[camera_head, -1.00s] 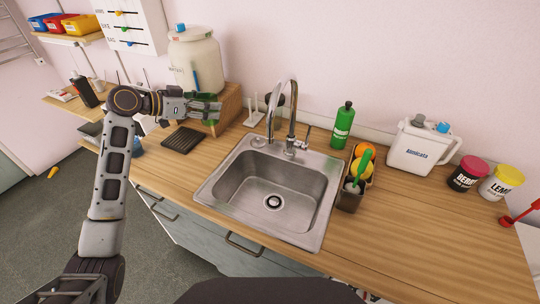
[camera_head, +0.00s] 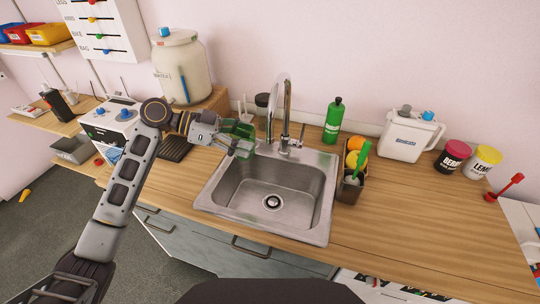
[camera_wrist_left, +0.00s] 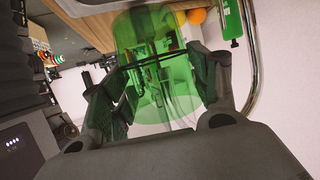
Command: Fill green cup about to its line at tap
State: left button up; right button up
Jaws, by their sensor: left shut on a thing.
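My left gripper (camera_head: 240,146) is shut on the clear green cup (camera_head: 235,129), held above the counter at the sink's back left corner. The cup also fills the upper middle of the left wrist view (camera_wrist_left: 150,40), between the two fingers (camera_wrist_left: 160,85). A thin dark line crosses its wall there. I cannot tell whether it holds liquid. The curved chrome tap (camera_head: 288,112) stands behind the steel sink (camera_head: 224,190), right of the cup and apart from it. I see no stream under the spout. My right gripper is not in view.
A large jar dispenser (camera_head: 185,75) stands on a wooden stand at the back left. A green bottle (camera_head: 332,122) and a dark caddy (camera_head: 350,187) stand right of the sink. A white jug (camera_head: 408,137) and two tubs (camera_head: 452,155) are farther right. The front right counter is clear.

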pick_arm(q)
jog(key=shift+f, duration=0.2)
dwell(0.3)
jog(key=shift+f, duration=2.85)
